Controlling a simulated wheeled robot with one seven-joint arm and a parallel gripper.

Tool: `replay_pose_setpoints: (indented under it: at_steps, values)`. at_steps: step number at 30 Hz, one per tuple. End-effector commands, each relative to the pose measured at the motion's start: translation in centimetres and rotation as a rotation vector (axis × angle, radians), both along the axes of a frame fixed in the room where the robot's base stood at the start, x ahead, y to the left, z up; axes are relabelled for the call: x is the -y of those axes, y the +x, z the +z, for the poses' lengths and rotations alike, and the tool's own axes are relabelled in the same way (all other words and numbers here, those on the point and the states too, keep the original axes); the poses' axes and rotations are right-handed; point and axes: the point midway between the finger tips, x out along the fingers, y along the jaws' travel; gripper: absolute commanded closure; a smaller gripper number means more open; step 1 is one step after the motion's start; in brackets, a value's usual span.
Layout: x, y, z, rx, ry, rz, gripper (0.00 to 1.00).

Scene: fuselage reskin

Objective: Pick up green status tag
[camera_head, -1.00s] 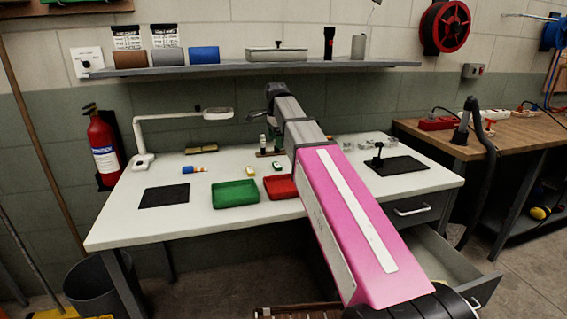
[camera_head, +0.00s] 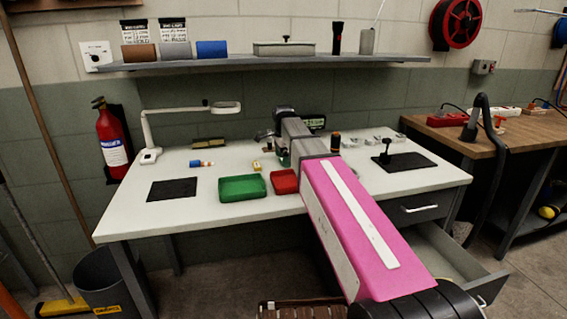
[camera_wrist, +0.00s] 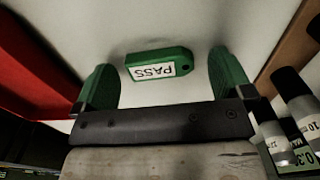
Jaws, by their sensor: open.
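The green status tag (camera_wrist: 158,64), with a white label reading PASS upside down, lies on the white tabletop in the wrist view. My gripper (camera_wrist: 161,72) is open, with one green-padded finger on each side of the tag. Gaps show between the tag and both fingers, and nothing is held. In the head view, my arm reaches over the table and my gripper is at its far end, partly hidden. I cannot make out the green tag there.
A red tray (camera_head: 285,182) lies close beside my gripper, with a green tray (camera_head: 243,188) left of it. Small labelled bottles (camera_wrist: 295,98) stand close at the right in the wrist view. A yellow tag (camera_head: 257,165) lies behind the trays. A lamp (camera_head: 150,155) stands at the left.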

Motion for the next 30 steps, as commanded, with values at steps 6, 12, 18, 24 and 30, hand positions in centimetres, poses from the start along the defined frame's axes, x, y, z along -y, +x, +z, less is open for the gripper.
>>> replay_pose_setpoints:
  at_steps: [6, 12, 18, 24, 30]
  values:
    - [0.0, 0.0, -0.3, 0.001, 0.000, 0.000, 0.02]
    - [0.0, 0.0, -0.3, 0.001, 0.000, 0.000, 0.54]
    - [0.0, 0.0, -0.3, 0.001, 0.000, 0.000, 0.55]
    - [0.0, 0.0, -0.2, 0.001, 0.000, 0.000, 0.55]
    - [0.0, 0.0, 0.8, 0.002, 0.000, 0.000, 0.55]
